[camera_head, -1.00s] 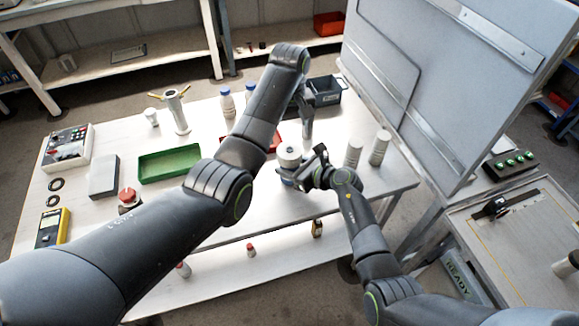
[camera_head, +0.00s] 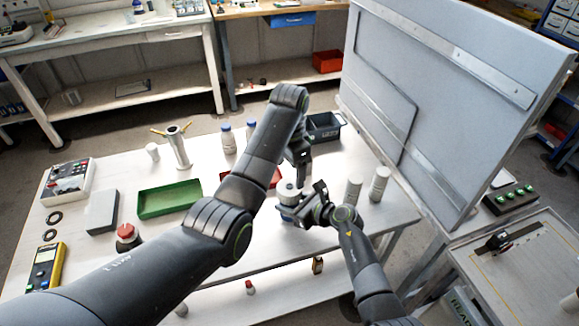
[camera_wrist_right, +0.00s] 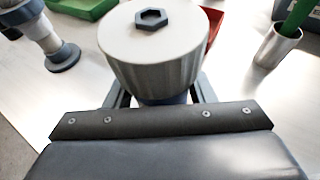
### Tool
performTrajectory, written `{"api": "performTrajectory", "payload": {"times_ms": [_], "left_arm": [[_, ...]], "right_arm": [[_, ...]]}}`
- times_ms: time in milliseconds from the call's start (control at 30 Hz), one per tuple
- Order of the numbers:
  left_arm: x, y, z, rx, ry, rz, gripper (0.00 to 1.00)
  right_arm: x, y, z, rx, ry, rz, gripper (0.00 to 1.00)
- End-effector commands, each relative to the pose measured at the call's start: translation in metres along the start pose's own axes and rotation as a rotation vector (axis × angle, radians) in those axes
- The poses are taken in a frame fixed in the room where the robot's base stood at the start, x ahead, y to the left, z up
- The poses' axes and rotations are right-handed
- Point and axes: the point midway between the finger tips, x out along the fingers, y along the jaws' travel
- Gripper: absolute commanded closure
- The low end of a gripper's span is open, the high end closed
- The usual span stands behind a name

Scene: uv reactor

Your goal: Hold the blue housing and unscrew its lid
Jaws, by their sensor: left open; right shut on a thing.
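The blue housing (camera_head: 285,213) stands upright on the white table, mostly hidden by my right gripper. Its pale grey lid (camera_head: 288,188) sits on top. In the right wrist view the lid (camera_wrist_right: 154,45) is large, ribbed on the side, with a dark hex nut (camera_wrist_right: 151,19) on top. My right gripper (camera_head: 298,211) is shut on the housing below the lid; a little blue shows between its fingers in the wrist view. My left gripper (camera_head: 299,180) is open, pointing down just behind and right of the lid in the head view. Whether it touches the lid cannot be told.
Two pale cylinders (camera_head: 379,184) stand right of the housing. A red tray (camera_head: 274,178) lies behind it, partly hidden, with a dark bin (camera_head: 323,127) farther back. A green tray (camera_head: 168,199) is at left. A large grey panel (camera_head: 440,90) rises at right.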

Motion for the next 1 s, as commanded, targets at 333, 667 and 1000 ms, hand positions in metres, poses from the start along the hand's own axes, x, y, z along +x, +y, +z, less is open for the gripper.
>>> {"api": "performTrajectory", "payload": {"times_ms": [333,667,1000], "left_arm": [[-0.0001,0.0001,-0.0002,0.562,0.000,0.000,0.21],[-0.0001,0.0001,-0.0002,1.096,0.000,0.000,0.21],[-0.0001,0.0001,-0.0003,1.602,0.000,0.000,0.21]], "right_arm": [[-0.0001,-0.0002,-0.0001,0.000,0.000,0.000,1.00],[-0.0001,-0.0002,-0.0001,0.000,0.000,0.000,1.00],[-0.0001,-0.0002,-0.0001,0.000,0.000,0.000,1.00]]}}
